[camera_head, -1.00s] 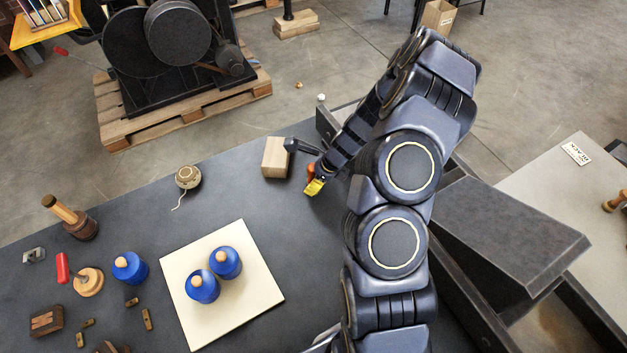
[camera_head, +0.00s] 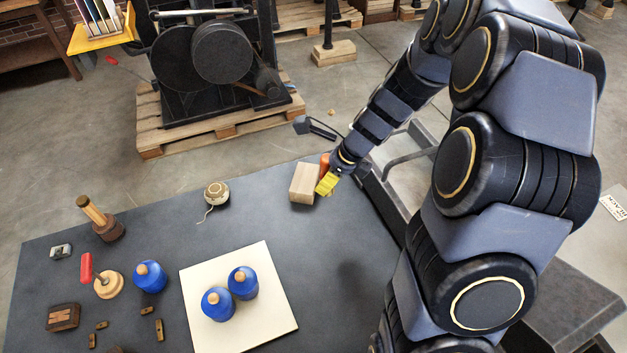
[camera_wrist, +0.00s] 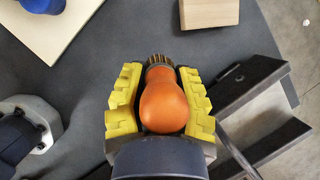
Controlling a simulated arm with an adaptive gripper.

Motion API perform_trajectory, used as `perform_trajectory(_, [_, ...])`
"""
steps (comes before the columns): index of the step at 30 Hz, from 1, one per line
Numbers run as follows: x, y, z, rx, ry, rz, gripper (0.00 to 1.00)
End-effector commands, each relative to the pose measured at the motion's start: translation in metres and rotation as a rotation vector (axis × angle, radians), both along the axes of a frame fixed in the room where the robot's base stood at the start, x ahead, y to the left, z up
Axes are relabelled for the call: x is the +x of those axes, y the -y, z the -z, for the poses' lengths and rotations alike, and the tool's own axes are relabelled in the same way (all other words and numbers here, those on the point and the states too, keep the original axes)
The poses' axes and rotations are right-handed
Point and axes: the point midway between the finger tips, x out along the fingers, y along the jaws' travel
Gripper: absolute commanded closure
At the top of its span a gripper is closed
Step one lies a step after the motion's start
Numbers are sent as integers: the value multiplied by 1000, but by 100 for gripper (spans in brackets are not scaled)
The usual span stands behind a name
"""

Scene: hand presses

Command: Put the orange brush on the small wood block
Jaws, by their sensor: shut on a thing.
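The orange brush (camera_wrist: 163,103) is between the yellow fingers of my gripper (camera_wrist: 160,98) in the wrist view, its dark bristles pointing away from my wrist. In the head view my gripper (camera_head: 327,182) is shut on the brush, of which an orange bit (camera_head: 324,160) shows. The small wood block (camera_head: 303,183) lies on the dark table, just left of my gripper in the head view. In the wrist view the block (camera_wrist: 208,11) is at the top edge, ahead of the bristles and apart from them.
A ball of string (camera_head: 216,193) sits left of the block. The table's right edge and a grey metal frame are close to my gripper. Bare table lies between board and block.

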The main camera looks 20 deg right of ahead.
Motion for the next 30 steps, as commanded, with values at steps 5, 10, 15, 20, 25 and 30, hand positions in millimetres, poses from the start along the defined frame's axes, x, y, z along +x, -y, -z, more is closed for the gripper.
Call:
perform_trajectory(5, [-8,-20,-25,-3,2,-17,100])
perform_trajectory(10, [2,-23,-24,-4,-2,-18,100])
perform_trajectory(15, [36,-17,-7,-3,-4,-18,100])
perform_trajectory(20, [70,-11,8,-2,-3,-19,100])
perform_trajectory(25, [96,-6,35,-1,-6,-19,100])
perform_trajectory(30, [114,-2,57,-2,-4,-18,100])
